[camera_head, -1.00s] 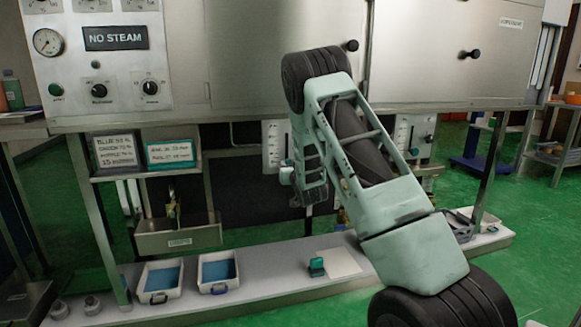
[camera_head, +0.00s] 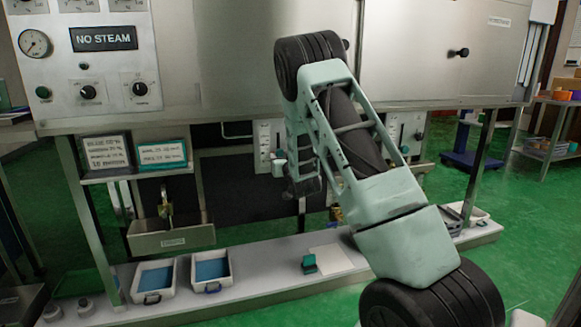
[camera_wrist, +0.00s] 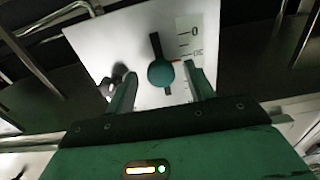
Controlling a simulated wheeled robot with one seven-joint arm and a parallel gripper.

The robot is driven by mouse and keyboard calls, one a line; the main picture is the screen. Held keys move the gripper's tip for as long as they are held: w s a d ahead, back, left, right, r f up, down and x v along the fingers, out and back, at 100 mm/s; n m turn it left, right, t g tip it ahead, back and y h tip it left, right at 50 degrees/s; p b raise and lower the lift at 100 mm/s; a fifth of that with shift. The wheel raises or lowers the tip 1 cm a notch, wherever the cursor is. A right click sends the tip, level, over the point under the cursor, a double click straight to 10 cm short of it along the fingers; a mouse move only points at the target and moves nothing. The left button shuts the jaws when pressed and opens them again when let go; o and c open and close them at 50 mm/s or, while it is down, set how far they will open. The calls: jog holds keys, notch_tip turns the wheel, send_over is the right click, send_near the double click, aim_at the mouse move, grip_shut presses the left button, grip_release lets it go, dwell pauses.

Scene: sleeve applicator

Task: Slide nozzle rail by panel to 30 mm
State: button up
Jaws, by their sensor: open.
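The nozzle rail panel is a white plate (camera_wrist: 95,45) with a dark slot and a round teal knob (camera_wrist: 161,73) on it. A scale strip (camera_wrist: 188,28) beside the slot reads 0 at one end. A small red pointer sits beside the knob near a lower mark, too small to read surely. In the wrist view my gripper (camera_wrist: 159,74) is open, with one finger on each side of the knob; I cannot tell whether they touch it. In the head view the white panel (camera_head: 264,132) shows left of my arm, which hides much of my gripper.
A second white scale panel (camera_head: 395,128) is right of my arm. The steel machine body (camera_head: 230,60) hangs above. A hanging bin (camera_head: 172,239) is at left.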

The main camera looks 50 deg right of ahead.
jog(key=p+v, duration=0.1)
jog(key=v, duration=1.5)
jog(key=shift+s+p, duration=0.25)
jog(key=shift+p, duration=0.05)
jog(key=shift+w+a, duration=0.1)
jog(key=shift+w, duration=0.05)
